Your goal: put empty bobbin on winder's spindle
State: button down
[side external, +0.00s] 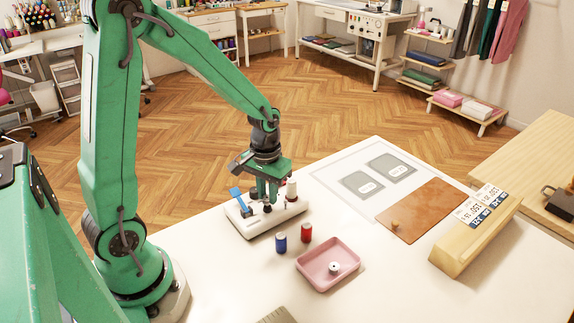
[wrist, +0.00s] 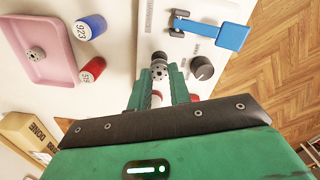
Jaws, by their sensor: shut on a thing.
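The bobbin winder (side external: 270,218) is a low white base with a blue lever (side external: 236,197); the lever also shows in the wrist view (wrist: 232,36). My gripper (side external: 264,195) is directly above the base, pointing down. In the wrist view my gripper (wrist: 160,75) is shut on a small grey metal bobbin with holes (wrist: 159,72). The bobbin is over the winder, close to a dark round part beside it. The spindle is hidden, and I cannot tell whether the bobbin touches it.
Blue (side external: 281,243) and red (side external: 306,232) spools stand in front. A pink tray (side external: 313,277) holds another bobbin (side external: 334,268). A wooden block (side external: 462,248) stands right.

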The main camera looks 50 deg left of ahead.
aim_at(266, 199)
jog(key=shift+f, duration=0.6)
dwell(0.4)
jog(key=c, duration=1.6)
grip_release()
jog(key=shift+o, duration=0.2)
jog(key=shift+r, duration=0.1)
notch_tip(266, 199, up, 11)
jog(key=s+d+r+m+t, duration=0.4)
jog(key=s+r, duration=0.4)
jog(key=s, duration=0.3)
jog(key=shift+d+t, duration=0.5)
jog(key=shift+t, duration=0.3)
